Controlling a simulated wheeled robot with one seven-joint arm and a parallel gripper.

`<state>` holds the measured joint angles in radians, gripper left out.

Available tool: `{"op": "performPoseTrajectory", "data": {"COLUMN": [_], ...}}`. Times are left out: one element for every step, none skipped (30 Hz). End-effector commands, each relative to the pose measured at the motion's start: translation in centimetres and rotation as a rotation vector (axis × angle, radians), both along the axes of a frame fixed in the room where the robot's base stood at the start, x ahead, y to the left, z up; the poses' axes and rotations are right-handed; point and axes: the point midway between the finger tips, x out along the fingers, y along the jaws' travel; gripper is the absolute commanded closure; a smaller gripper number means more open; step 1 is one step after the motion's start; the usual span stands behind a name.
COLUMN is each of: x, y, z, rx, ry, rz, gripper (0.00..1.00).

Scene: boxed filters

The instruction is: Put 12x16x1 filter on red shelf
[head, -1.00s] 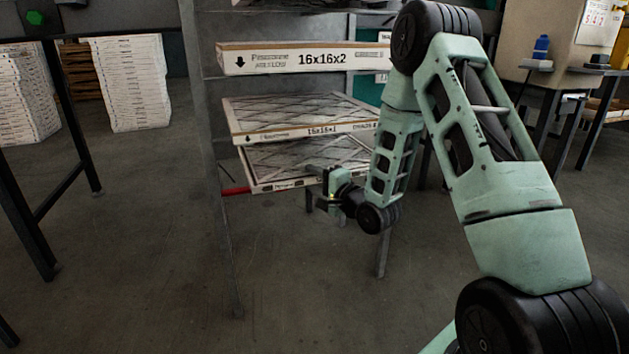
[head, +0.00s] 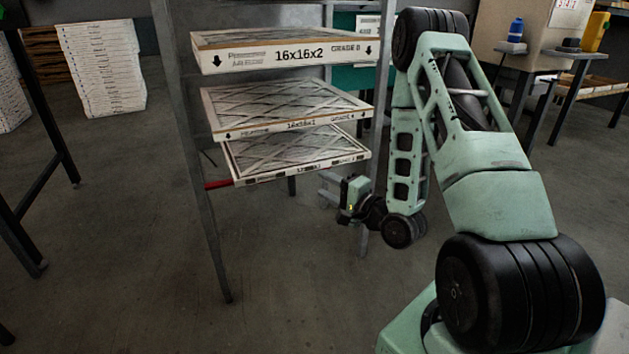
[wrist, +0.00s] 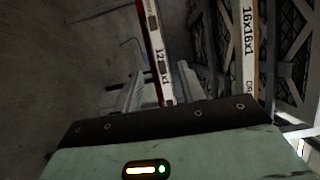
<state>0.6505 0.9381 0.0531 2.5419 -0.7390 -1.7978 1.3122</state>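The 12x16x1 filter (head: 297,153) is the lowest filter in the rack, a flat pleated panel in a white frame; its label is only partly readable. It lies at the level of the red shelf (head: 217,184), whose red edge shows at its left. My gripper (head: 326,188) is open and empty, just below and right of the filter's front edge. In the wrist view its two fingers show apart, the filter's edge ending between them in the picture; no contact is visible.
A 16x16x1 filter (head: 290,107) lies on the level above, and a 16x16x2 filter (head: 285,55) above that. The rack's grey front-left post (head: 203,220) stands near. A black-legged table (head: 45,180) is at left. Floor in front is clear.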

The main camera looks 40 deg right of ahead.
Motion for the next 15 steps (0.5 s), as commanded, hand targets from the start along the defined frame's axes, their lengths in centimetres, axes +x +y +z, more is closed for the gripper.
{"op": "performPoseTrajectory", "data": {"x": [-0.2, -0.3, -0.3, -0.3, -0.2, 0.1, 0.5, 0.8, 1.5, 1.9, 2.4, 3.0, 3.3, 3.5, 3.6], "y": [0.0, -0.1, 0.0, 0.1, 0.3, 0.7, 1.2, 1.9, 2.9, 4.0, 5.1, 6.7, 8.0, 9.3, 11.0], "z": [0.0, 0.0, 0.0, 0.0, 0.0, 0.0, 0.0, 0.0, -0.1, -0.2, -0.2, -0.3, -0.4, -0.4, -0.4], "rx": [0.001, 0.001, 0.0, -0.004, -0.013, -0.033, -0.058, -0.088, -0.143, -0.193, -0.248, -0.329, -0.394, -0.46, -0.546], "ry": [0.001, 0.001, 0.001, 0.003, 0.007, 0.02, 0.032, 0.051, 0.083, 0.11, 0.141, 0.184, 0.218, 0.251, 0.294], "rz": [-0.001, 0.0, 0.001, 0.003, 0.008, 0.019, 0.032, 0.05, 0.077, 0.104, 0.133, 0.176, 0.21, 0.246, 0.295], "gripper": [0.6, 0.6, 0.6, 0.6, 0.6, 0.6, 0.6, 0.6, 0.6, 0.6, 0.6, 0.6, 0.6, 0.6, 0.6]}}
